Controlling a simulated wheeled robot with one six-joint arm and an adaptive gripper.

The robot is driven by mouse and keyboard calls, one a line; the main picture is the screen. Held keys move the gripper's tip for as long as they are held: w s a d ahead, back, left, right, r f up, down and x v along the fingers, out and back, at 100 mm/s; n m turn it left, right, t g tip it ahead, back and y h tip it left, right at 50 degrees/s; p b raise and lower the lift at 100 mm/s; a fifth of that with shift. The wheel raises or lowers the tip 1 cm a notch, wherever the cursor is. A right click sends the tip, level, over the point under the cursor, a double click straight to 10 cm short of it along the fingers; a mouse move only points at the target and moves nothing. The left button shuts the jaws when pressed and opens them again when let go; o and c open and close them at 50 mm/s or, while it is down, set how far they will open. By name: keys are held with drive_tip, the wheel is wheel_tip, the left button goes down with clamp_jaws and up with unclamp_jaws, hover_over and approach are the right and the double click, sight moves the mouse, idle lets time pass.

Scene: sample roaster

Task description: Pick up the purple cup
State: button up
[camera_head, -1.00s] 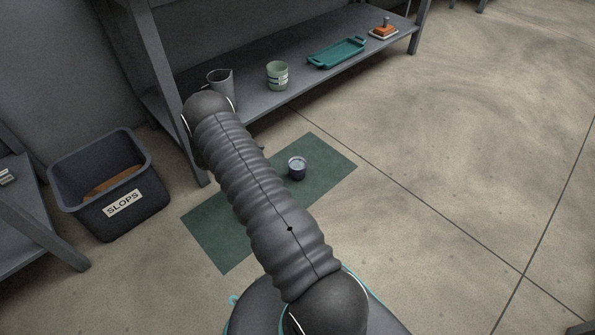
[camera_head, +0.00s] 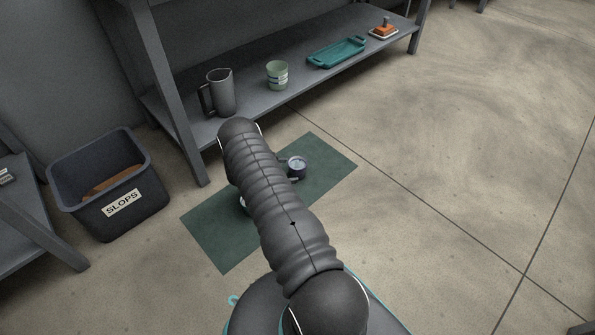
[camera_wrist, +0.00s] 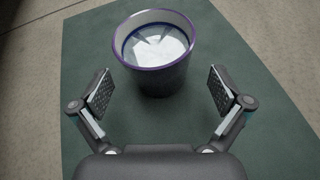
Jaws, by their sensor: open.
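The purple cup (camera_head: 297,166) stands upright on a dark green mat (camera_head: 325,165) on the floor. In the wrist view the cup (camera_wrist: 157,80) has a purple rim, dark sides and a pale, shiny inside; I cannot tell whether it holds liquid. My gripper (camera_wrist: 160,92) is open, with one finger to the left and one to the right of the cup's near side. The fingers do not touch the cup, which lies mostly just beyond them. In the head view my arm hides most of the gripper.
A low shelf holds a grey pitcher (camera_head: 220,92), a green striped cup (camera_head: 277,75), a teal tray (camera_head: 337,52) and an orange-topped item (camera_head: 383,30). A dark SLOPS bin (camera_head: 110,185) stands at the left. The floor (camera_head: 450,150) at the right is clear.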

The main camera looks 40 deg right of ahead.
sight(300, 167)
drive_tip(key=shift+x, duration=2.7)
drive_tip(key=shift+w+r, duration=0.15)
drive_tip(key=shift+r, duration=0.05)
drive_tip(key=c, duration=1.6)
drive_tip(key=shift+c, duration=0.2)
drive_tip(key=shift+d+r, duration=0.1)
drive_tip(key=shift+r, duration=0.15)
